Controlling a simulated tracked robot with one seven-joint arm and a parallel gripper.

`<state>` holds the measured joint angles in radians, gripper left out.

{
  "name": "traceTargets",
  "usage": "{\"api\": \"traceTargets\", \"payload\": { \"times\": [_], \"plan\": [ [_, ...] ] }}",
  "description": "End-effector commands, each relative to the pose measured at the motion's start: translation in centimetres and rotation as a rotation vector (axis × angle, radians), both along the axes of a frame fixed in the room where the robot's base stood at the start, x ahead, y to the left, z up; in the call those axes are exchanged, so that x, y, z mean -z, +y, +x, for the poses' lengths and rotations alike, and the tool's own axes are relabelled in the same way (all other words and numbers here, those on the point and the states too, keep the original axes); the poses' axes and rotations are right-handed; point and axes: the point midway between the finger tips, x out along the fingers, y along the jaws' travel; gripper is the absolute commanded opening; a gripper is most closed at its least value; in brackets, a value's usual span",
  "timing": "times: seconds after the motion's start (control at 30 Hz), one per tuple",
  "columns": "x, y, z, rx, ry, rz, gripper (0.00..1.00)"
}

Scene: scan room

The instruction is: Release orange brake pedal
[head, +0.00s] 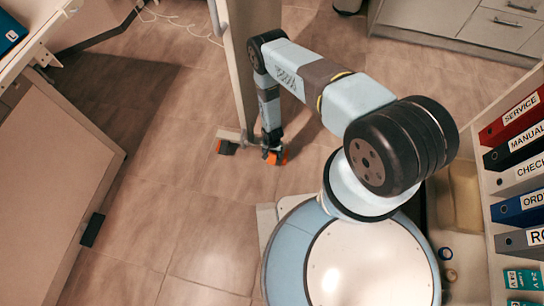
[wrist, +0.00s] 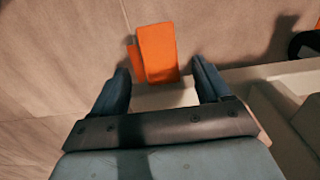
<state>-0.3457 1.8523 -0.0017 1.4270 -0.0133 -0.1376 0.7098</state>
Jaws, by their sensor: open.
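The orange brake pedal (wrist: 158,52) shows in the wrist view, at upper middle, as a flat orange block with a narrower tab on its left side. My gripper (wrist: 161,70) is open, with one dark finger on each side of the pedal's near end. A gap shows between the pedal and each finger. In the head view my gripper (head: 271,150) points down close to the floor, at the foot of a tall pale panel. Orange (head: 284,157) shows beside its tips there, and my gripper hides part of it.
A second orange piece (wrist: 317,22) and a dark round part (wrist: 304,42) show at the wrist view's right edge. A binder shelf (head: 490,185) stands right. The tiled floor (head: 180,180) left is clear.

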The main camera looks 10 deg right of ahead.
Motion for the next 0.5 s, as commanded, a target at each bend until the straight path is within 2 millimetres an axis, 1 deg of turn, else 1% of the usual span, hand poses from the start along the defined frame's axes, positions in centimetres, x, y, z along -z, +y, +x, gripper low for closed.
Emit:
{"api": "traceTargets", "payload": {
  "times": [0.03,0.2,0.3,0.5],
  "plan": [
    [0.8,0.0,-0.1,0.000,0.000,0.000,0.77],
    [2.8,0.0,0.0,0.000,0.000,0.000,0.77],
    [3.6,0.0,0.0,0.000,0.000,0.000,0.77],
    [4.4,0.0,0.0,-0.001,0.000,0.000,0.77]
  ]
}}
